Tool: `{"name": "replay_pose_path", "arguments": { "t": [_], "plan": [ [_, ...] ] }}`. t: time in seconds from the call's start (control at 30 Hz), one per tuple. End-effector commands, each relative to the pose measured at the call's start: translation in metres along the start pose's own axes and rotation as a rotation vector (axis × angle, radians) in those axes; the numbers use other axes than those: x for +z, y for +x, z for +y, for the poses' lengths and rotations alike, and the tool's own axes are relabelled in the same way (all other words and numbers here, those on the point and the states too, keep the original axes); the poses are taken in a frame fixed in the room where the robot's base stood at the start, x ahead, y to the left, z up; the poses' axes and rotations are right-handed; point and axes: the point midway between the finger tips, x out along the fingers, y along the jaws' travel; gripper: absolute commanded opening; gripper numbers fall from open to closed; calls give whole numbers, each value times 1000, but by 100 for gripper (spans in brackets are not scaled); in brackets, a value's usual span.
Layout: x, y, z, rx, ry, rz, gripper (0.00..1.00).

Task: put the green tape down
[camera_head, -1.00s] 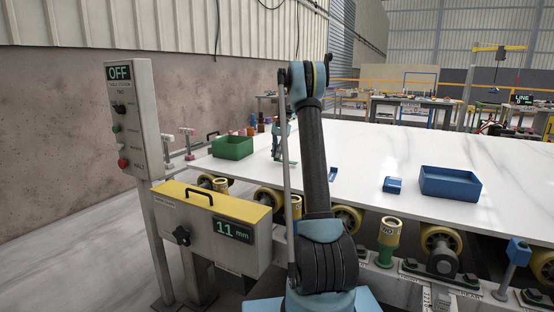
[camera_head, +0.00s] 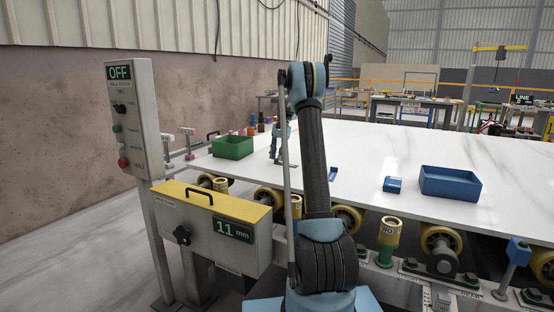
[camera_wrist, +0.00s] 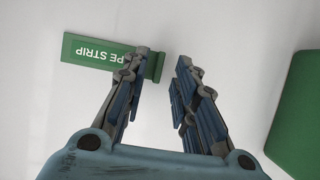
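The green tape (camera_wrist: 92,52) is a flat strip with white lettering, partly readable as "PE STRIP", lying on the white slab in the wrist view. My gripper (camera_wrist: 166,70) is open, with bare slab showing between its fingers. The left finger covers part of the tape near its right end. That end shows between the fingers, and the right finger is clear of it. I cannot tell whether the left finger touches the tape. In the head view my gripper (camera_head: 278,160) is low over the slab, partly hidden by my arm.
A green bin (camera_head: 233,147) stands left of the gripper; a green surface (camera_wrist: 300,115) fills the wrist view's right edge. A blue bin (camera_head: 450,184) and small blue block (camera_head: 392,184) sit on the right of the slab (camera_head: 380,150). Several small coloured items stand behind the gripper.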

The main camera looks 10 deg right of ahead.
Motion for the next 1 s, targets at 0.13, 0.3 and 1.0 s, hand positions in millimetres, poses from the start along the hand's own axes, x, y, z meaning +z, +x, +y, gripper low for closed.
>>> {"name": "replay_pose_path", "arguments": {
  "t": [0.13, 0.3, 1.0],
  "plan": [
    [0, -20, 0, 0, 0, 0, 26],
    [0, -50, 0, 0, 0, 0, 26],
    [1, -116, 2, -1, 0, 1, 26]
  ]
}}
